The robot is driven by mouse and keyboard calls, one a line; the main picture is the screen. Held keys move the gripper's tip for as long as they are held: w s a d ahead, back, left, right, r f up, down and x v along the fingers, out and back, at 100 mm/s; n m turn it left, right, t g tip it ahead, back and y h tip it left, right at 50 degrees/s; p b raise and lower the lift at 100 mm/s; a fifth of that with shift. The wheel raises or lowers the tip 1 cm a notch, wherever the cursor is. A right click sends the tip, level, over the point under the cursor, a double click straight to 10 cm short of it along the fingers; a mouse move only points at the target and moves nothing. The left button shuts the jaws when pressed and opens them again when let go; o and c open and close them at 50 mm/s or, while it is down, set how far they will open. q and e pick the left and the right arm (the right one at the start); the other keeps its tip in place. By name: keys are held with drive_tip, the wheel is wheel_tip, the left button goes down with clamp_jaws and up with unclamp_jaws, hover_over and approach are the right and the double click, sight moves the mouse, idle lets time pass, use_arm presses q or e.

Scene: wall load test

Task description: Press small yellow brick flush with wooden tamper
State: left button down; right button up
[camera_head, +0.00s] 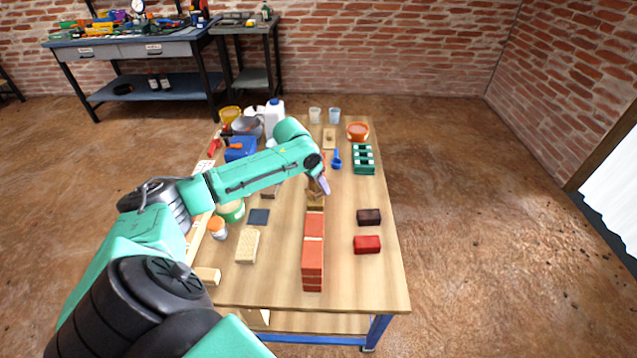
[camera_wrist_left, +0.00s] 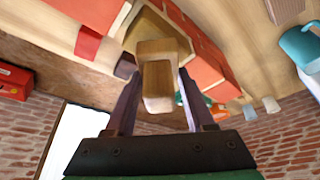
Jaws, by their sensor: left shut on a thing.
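A row of red bricks (camera_head: 313,252) forms a low wall along the middle of the table. A small yellow-brown brick (camera_head: 315,201) sits at its far end, just under my left gripper (camera_head: 323,186). In the left wrist view, my left gripper (camera_wrist_left: 157,102) is shut on the wooden tamper (camera_wrist_left: 158,78). The tamper's far end overlaps the yellow-brown brick (camera_wrist_left: 137,24), which lies between red bricks (camera_wrist_left: 200,58). I cannot tell whether tamper and brick touch. In the head view the tamper is mostly hidden by the gripper. My right gripper is not in view.
A dark brick (camera_head: 368,217) and a red brick (camera_head: 367,244) lie right of the wall. A tan sponge (camera_head: 247,246), a dark square (camera_head: 259,217) and an orange-lidded jar (camera_head: 217,230) stand left. A green rack (camera_head: 363,159) and blue scoop (camera_head: 336,158) lie farther back. The table's front right is clear.

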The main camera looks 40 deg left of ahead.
use_arm(q)
drive_tip(key=shift+f, duration=0.7)
idle(1.0)
drive_tip(key=shift+r, duration=0.15)
idle(1.1)
wheel_tip(320, 180, up, 7)
drive_tip(key=p, duration=0.9)
